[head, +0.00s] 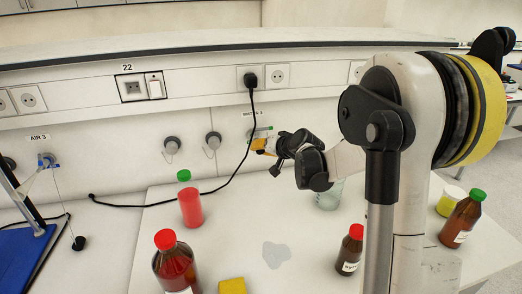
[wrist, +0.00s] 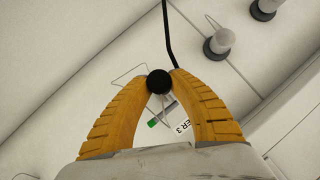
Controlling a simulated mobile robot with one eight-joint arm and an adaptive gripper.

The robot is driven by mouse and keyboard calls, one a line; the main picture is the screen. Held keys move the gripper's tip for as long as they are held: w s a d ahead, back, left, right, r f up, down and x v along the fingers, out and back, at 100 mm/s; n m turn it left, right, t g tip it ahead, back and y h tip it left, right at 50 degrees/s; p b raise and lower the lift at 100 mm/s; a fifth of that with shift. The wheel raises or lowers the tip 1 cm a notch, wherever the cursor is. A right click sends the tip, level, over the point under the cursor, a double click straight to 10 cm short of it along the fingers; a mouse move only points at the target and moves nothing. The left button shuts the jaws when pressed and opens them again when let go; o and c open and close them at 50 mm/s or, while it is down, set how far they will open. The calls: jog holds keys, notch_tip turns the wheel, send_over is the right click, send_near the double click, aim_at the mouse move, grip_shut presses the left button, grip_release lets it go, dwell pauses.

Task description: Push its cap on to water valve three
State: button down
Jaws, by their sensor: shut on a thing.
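My gripper (head: 259,146) is at the back wall, just below the WATER 3 label (head: 252,113). In the wrist view its yellow fingers (wrist: 159,84) are shut on a round black cap (wrist: 159,82), held at the fingertips. A thin cord loops from beside the cap. Water valve three (wrist: 168,106) shows only in part behind the cap and fingers, with a green mark and a label ending "ER 3". I cannot tell whether the cap touches the valve's outlet. In the head view the cap is not made out.
Two capped valves (head: 172,145) (head: 213,141) are on the wall to the left. A black cable (head: 228,180) hangs close by my gripper. A red-filled bottle (head: 190,206), a glass beaker (head: 329,196) and a brown bottle (head: 350,250) stand on the bench. A clear puddle (head: 276,254) lies mid-bench.

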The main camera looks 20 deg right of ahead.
jog(key=shift+w+d, duration=0.2)
jog(key=shift+w, duration=0.65)
jog(key=shift+w+d, duration=0.15)
jog(key=shift+w, duration=0.65)
dwell(0.5)
jog(key=c, duration=1.1)
grip_release()
jog(key=shift+w, duration=0.15)
jog(key=shift+c, duration=0.2)
jog(key=v, duration=1.2)
jog(key=s+a+n+g+b, duration=0.1)
jog(key=s+a+n+g, duration=0.2)
jog(key=s+a, duration=1)
jog(key=s+a+f+n+g, duration=0.1)
jog(key=s+a+f, duration=0.1)
jog(key=s, duration=0.6)
jog(key=s+a+f+n+h, duration=0.1)
jog(key=s+f, duration=0.3)
jog(key=s, duration=0.4)
jog(key=shift+a+f+g+h+b, duration=0.3)
jog(key=shift+a+g+b, duration=0.1)
jog(key=shift+a+b, duration=0.05)
